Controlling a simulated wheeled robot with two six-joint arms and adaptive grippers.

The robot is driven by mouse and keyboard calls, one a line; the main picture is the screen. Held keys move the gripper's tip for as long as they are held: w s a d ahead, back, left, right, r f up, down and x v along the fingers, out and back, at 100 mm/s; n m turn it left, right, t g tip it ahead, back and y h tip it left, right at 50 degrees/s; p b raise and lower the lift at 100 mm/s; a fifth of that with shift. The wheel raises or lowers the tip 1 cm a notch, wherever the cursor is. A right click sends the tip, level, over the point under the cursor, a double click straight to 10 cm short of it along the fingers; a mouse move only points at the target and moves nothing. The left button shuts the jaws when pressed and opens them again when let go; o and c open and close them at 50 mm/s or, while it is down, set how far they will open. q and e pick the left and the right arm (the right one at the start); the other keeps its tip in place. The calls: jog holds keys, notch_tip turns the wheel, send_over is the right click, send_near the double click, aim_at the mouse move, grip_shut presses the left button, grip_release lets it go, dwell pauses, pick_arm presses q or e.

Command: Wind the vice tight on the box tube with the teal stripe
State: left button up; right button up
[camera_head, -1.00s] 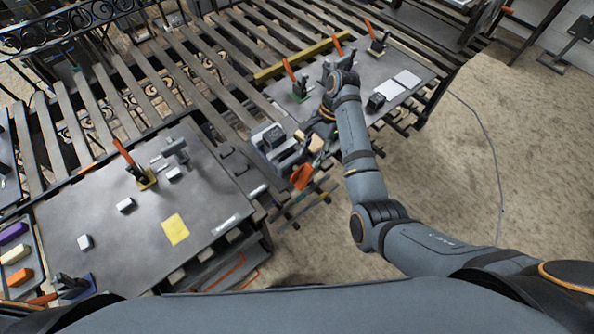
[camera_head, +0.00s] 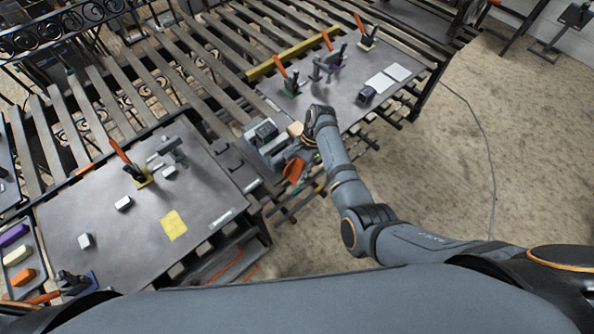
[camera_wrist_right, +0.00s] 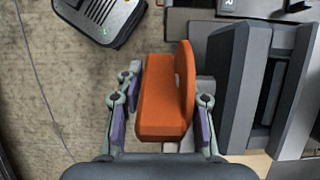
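The grey vice (camera_head: 265,140) stands between the two work tables, with an orange handle (camera_head: 293,170) on its near side. In the right wrist view the orange handle (camera_wrist_right: 162,100), a block with a round flange, lies between the fingers of my right gripper (camera_wrist_right: 163,112). The fingers stand either side of it, with a narrow gap visible at each side. In the head view my right gripper (camera_head: 308,158) is beside the handle. The dark vice body (camera_wrist_right: 265,85) is at the right of the wrist view. I cannot make out a teal stripe or the box tube. My left gripper is not in view.
The right table (camera_head: 350,75) carries orange-handled clamps, white sheets and a dark block (camera_head: 366,95). The left table (camera_head: 110,230) carries an orange-handled clamp (camera_head: 135,170), small blocks and a yellow sheet (camera_head: 173,225). Open floor (camera_head: 430,150) lies to the right.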

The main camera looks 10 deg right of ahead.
jog(key=shift+c, duration=1.2)
grip_shut()
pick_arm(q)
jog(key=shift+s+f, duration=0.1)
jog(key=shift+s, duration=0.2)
pick_arm(e)
jog(key=shift+f+g+y+b, duration=0.1)
jog(key=shift+g+y+b, duration=0.45)
jog(key=shift+y, duration=0.25)
jog(key=shift+g+y+b, duration=0.45)
jog(key=shift+y+b, duration=0.05)
jog(key=shift+b, duration=0.15)
jog(key=shift+a+g+y+b, duration=0.15)
jog(key=shift+g+y+b, duration=0.35)
jog(key=shift+y+b, duration=0.5)
pick_arm(q)
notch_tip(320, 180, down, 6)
jog(key=b, duration=0.2)
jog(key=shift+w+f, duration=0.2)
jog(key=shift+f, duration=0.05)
pick_arm(e)
jog(key=shift+s+r+g+y, duration=0.1)
jog(key=shift+r+g+y, duration=0.1)
jog(key=shift+g+y, duration=0.3)
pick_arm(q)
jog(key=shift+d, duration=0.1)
